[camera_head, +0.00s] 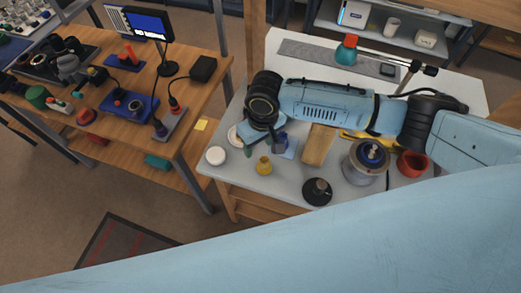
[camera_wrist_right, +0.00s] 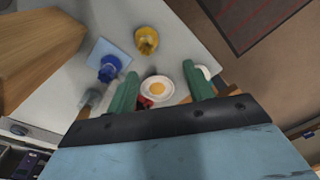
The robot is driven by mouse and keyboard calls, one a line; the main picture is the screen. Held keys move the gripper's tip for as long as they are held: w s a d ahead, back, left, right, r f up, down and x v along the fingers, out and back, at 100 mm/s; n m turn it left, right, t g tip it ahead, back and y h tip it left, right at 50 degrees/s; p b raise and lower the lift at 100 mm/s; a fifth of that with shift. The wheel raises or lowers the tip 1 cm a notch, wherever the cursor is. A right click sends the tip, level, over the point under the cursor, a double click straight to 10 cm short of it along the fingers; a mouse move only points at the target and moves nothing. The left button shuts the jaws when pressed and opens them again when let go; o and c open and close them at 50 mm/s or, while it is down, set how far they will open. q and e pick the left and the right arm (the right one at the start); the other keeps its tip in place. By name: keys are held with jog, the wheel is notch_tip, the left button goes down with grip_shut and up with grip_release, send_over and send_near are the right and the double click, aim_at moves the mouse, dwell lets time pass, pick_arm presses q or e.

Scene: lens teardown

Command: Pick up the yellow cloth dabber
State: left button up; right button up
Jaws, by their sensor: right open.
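The yellow cloth dabber (camera_head: 264,165), a bulb shape with a narrow neck, stands near the front of the white table. In the right wrist view the dabber (camera_wrist_right: 146,40) lies beyond the fingertips, a little left of the gap. My right gripper (camera_head: 260,143) hangs behind and left of it in the head view. In the wrist view the right gripper (camera_wrist_right: 161,70) has its green fingers apart, with nothing held between them. A white dish (camera_wrist_right: 157,90) with a yellow-orange centre shows below the gap. My left gripper is out of frame.
A blue object (camera_wrist_right: 109,68) on a light blue cloth (camera_head: 290,149) is close beside the dabber. A white round item (camera_head: 216,156), a black item (camera_head: 318,191), a wooden block (camera_head: 318,145) and a metal pot (camera_head: 365,162) stand around. The table's front edge is near.

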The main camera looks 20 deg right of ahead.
aim_at(265, 160)
jog(key=shift+h, duration=0.4)
jog(key=f, duration=0.4)
jog(key=d+f, duration=0.1)
jog(key=f, duration=0.3)
jog(key=f+b, duration=0.1)
jog(key=f, duration=0.2)
jog(key=shift+w+d+f, duration=0.2)
jog(key=shift+d+f, duration=0.15)
jog(key=shift+f, duration=0.05)
jog(key=c, duration=1.1)
jog(key=shift+o, duration=0.2)
notch_tip(265, 160, up, 10)
jog(key=shift+r+p, duration=0.1)
jog(key=shift+p, duration=0.55)
